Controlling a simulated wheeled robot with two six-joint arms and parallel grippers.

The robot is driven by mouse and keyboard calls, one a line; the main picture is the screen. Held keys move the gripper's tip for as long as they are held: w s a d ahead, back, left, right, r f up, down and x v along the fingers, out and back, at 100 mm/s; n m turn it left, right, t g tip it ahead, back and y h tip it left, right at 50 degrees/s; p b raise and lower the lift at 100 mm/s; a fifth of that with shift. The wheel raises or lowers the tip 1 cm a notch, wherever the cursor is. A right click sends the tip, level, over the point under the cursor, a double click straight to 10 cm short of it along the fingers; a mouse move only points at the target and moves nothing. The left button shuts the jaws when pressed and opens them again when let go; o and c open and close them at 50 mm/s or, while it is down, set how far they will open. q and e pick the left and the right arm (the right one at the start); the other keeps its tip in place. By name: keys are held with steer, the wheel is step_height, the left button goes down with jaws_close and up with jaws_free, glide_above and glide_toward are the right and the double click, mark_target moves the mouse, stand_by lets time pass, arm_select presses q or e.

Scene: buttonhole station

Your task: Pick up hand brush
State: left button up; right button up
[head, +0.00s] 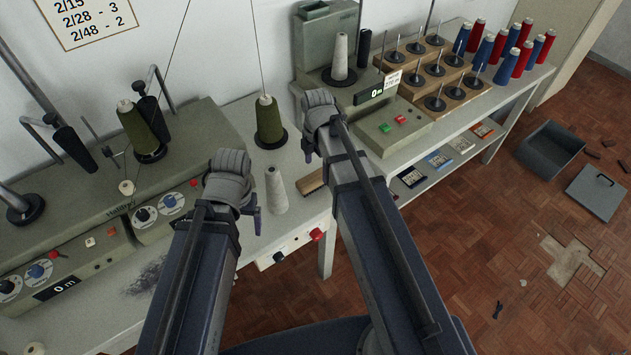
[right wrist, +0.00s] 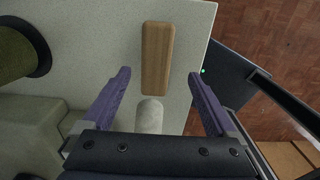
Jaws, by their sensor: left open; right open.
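The hand brush appears as a light-brown wooden block (head: 312,182) lying on the pale tabletop near its edge, partly hidden by my right arm in the head view. In the right wrist view the block (right wrist: 157,55) lies lengthwise ahead of my right gripper (right wrist: 159,77). Its bristles do not show. My right gripper (head: 307,143) is open and empty, its two purple fingers spread wide to either side of the block's near end in the picture. My left gripper (head: 250,212) is left of the brush, near a pale grey cone; the wrist hides much of its jaws.
The pale grey cone (head: 277,190) stands just left of the brush and shows between my right fingers (right wrist: 149,115). An olive thread cone (head: 268,120) stands behind. Winding machines line the wall. A dustpan-like grey bin (head: 549,149) and its lid lie on the parquet floor.

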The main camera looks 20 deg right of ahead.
mark_target(315, 177)
arm_select(q)
steer(key=shift+f+b, duration=2.75)
steer(key=shift+f, duration=0.35)
arm_select(e)
steer(key=shift+w+a+f, duration=0.1)
steer(key=shift+w+f, duration=0.05)
steer(key=shift+f, duration=1.4)
steer(key=shift+w+a+f, duration=0.1)
steer(key=shift+f, duration=1.4)
arm_select(q)
steer(key=shift+r, duration=0.1)
arm_select(e)
steer(key=shift+r, duration=0.1)
steer(key=shift+c, duration=0.2)
jaws_close()
